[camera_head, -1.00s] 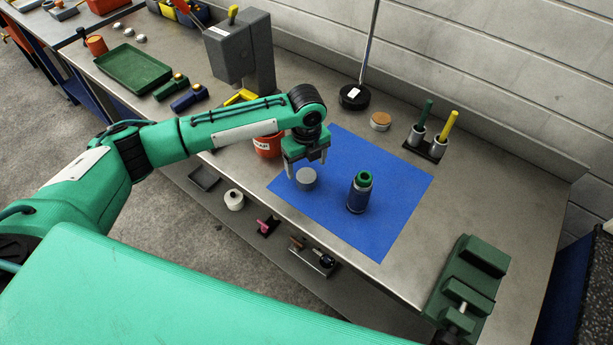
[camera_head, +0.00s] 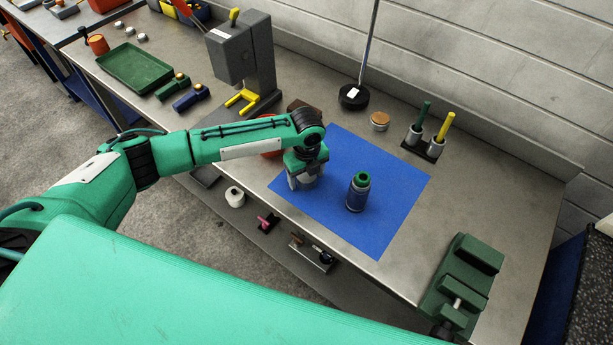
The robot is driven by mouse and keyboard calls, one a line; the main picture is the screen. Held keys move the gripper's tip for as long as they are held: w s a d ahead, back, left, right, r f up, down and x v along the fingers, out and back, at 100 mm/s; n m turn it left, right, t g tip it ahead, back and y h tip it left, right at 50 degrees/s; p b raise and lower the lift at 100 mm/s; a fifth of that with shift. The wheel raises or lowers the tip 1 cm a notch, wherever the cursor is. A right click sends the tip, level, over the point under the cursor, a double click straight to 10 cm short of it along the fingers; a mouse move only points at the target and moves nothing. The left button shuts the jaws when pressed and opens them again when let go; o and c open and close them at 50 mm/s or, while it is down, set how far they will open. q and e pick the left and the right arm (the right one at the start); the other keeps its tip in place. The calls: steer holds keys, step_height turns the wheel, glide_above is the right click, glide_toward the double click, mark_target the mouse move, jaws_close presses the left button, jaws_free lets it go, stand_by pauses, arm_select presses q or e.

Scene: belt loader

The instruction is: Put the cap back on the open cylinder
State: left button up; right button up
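The open cylinder (camera_head: 358,193) stands upright on the blue mat (camera_head: 385,218). It is dark blue, with a grey collar and a green ring around its open top. The cap, a short grey disc (camera_head: 306,184), is on the mat to the left of the cylinder, mostly hidden by my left gripper. My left gripper (camera_head: 305,181) points down, with its fingers low around the cap. Whether the fingers press on it cannot be made out. My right gripper is not in view.
A dark stand with a thin pole (camera_head: 354,97), a round cork-coloured disc (camera_head: 379,121) and a holder with green and yellow sticks (camera_head: 424,146) stand behind the mat. A green vise (camera_head: 461,285) is at the front right. The mat right of the cylinder is clear.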

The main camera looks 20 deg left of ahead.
mark_target(306, 175)
arm_select(q)
steer(key=c, duration=0.9)
steer(key=shift+o, duration=0.2)
steer(key=shift+r, duration=0.1)
steer(key=shift+r, duration=0.45)
step_height(306, 175, up, 19)
steer(key=b, duration=0.4)
steer(key=shift+b, duration=0.4)
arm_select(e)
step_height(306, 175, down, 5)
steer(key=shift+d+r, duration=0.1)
